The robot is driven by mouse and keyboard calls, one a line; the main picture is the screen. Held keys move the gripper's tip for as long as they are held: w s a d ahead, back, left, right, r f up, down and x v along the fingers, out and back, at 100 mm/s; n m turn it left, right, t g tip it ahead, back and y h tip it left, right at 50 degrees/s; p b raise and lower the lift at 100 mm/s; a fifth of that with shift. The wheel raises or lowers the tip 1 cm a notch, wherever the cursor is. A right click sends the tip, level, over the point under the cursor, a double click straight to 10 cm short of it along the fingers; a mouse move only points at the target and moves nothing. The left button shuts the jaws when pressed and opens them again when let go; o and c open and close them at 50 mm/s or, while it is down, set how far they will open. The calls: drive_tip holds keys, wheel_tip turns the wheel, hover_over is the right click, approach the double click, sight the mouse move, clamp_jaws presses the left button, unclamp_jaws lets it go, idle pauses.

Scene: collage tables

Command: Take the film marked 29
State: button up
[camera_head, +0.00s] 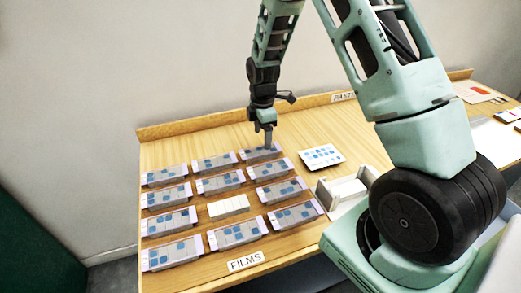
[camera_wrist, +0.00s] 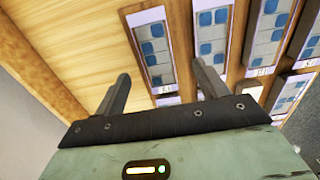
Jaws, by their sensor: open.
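Several films with grey and blue squares and pale ends lie in rows on the wooden table (camera_head: 190,219). Their end marks are too small to read, so I cannot tell which is 29. My gripper (camera_head: 268,146) points down over the back row's right-end film (camera_head: 250,156), partly covering it. In the wrist view my gripper (camera_wrist: 162,85) is open and empty. A film (camera_wrist: 152,48) shows between and beyond its fingers, its labelled end near them. Another film (camera_wrist: 212,38) lies just right, its near end partly behind the right finger.
A white block (camera_head: 228,207) sits among the films. A card with blue squares (camera_head: 321,156) and a white tray (camera_head: 325,200) lie to the right. A FILMS sign (camera_head: 246,261) marks the front edge. A raised wooden ledge (camera_head: 190,125) runs along the back.

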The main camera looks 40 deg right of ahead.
sight(261, 150)
drive_tip(key=f, duration=0.3)
drive_tip(key=f+p, duration=0.1)
drive_tip(key=shift+w+a+f, duration=0.1)
drive_tip(key=shift+w+f, duration=0.2)
drive_tip(key=shift+f, duration=0.1)
drive_tip(key=c, duration=1)
drive_tip(key=shift+c, duration=0.2)
